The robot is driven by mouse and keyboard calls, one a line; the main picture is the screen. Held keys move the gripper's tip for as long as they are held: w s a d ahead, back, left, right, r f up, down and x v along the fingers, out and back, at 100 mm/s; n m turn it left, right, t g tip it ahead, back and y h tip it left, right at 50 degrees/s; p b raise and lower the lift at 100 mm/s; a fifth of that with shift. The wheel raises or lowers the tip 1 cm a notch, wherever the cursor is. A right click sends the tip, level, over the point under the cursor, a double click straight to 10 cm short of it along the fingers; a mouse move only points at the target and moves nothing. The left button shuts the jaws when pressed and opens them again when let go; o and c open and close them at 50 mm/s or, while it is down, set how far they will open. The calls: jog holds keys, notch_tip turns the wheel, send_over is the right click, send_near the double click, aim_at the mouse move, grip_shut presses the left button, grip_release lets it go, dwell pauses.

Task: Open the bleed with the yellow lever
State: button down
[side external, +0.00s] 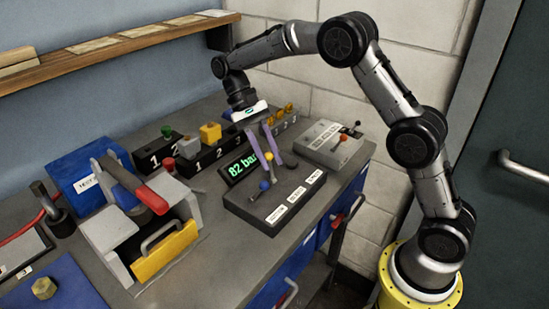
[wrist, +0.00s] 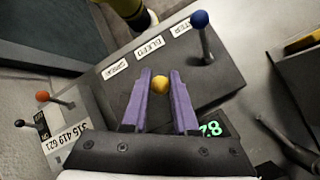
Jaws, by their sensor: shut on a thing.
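The yellow lever's round knob (wrist: 160,84) sits between the two purple fingers of my gripper (wrist: 160,76) in the wrist view, and the fingers are shut on it. In the side view my gripper (side external: 279,160) reaches down over the dark lever box (side external: 280,212), with the yellow knob (side external: 268,156) at the fingers. The lever's stalk is mostly hidden. The box has white labels along its front; the middle one reads BLEED (wrist: 149,47). A lit green display (side external: 243,166) behind the levers reads 82 bar in the side view.
A blue-knobbed lever (wrist: 202,35) stands close to the yellow one on the same box; it also shows in the side view (side external: 264,185). A grey box with red and black knobs (side external: 335,143) lies to the right. Numbered holders with coloured knobs (side external: 210,148) stand behind left.

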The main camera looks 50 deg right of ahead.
jog(key=shift+w+f+g, duration=0.2)
jog(key=shift+w+g, duration=0.6)
jog(key=shift+g, duration=0.4)
jog(key=shift+w, duration=0.1)
jog(key=c, duration=0.7)
grip_release()
